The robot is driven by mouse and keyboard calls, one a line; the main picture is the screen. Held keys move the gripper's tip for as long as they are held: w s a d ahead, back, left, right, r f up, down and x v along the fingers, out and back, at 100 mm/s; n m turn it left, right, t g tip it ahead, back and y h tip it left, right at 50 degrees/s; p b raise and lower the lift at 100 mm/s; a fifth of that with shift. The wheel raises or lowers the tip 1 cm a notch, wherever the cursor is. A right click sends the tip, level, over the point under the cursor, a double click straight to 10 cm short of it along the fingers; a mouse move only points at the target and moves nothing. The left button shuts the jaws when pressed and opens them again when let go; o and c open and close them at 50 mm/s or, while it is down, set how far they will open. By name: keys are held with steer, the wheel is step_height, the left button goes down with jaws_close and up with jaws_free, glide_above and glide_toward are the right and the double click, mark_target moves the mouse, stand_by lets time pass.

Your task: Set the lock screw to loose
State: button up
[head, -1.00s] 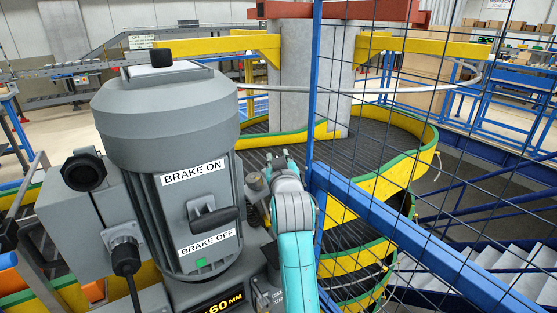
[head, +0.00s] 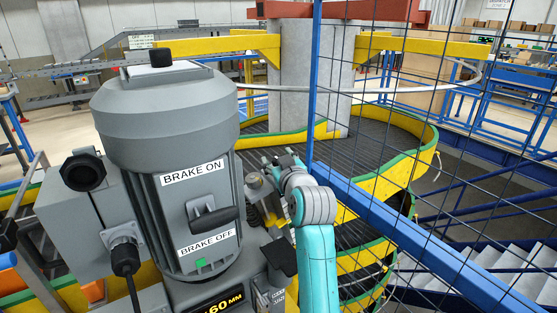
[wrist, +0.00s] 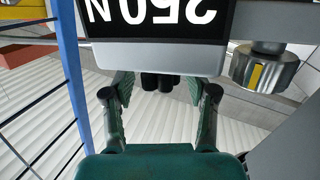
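A ribbed grey knob with a yellow mark (wrist: 265,68), which looks like the lock screw, sits at the right in the wrist view. In the head view my teal arm (head: 318,255) reaches up beside the motor, and the gripper's fingers are hard to make out.
A big grey motor (head: 170,115) with a brake lever (head: 213,218) stands left of my arm. The lever points between the "BRAKE ON" and "BRAKE OFF" labels. A blue-framed mesh fence (head: 400,230) is close on the right. The spiral conveyor (head: 390,180) lies behind.

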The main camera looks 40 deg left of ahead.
steer(key=v, duration=1.2)
stand_by(0.5)
steer(key=s+d+f+m+t+h, duration=0.2)
steer(key=d+f+m+h, duration=0.1)
steer(key=d+f, duration=0.85)
steer(key=s+d+f+m+t+h, duration=0.1)
steer(key=s+d+f+m+h, duration=0.15)
steer(key=d+f, duration=0.95)
steer(key=s+d+f+m+t+h, duration=0.1)
steer(key=s+d+f+m+h, duration=0.25)
steer(key=s+d+f, duration=0.8)
steer(key=s+d+r+m+h, duration=0.1)
steer(key=s+d, duration=0.3)
steer(key=s, duration=0.5)
steer(key=s+d+r+m+h, duration=0.1)
steer(key=s+d+r+h, duration=0.1)
steer(key=s, duration=0.7)
steer(key=s+d+r+m+h, duration=0.1)
steer(key=s+d+r+m, duration=0.1)
steer(key=s+d, duration=0.4)
steer(key=v, duration=0.3)
steer(key=shift+s+d, duration=0.25)
steer(key=shift+d, duration=0.05)
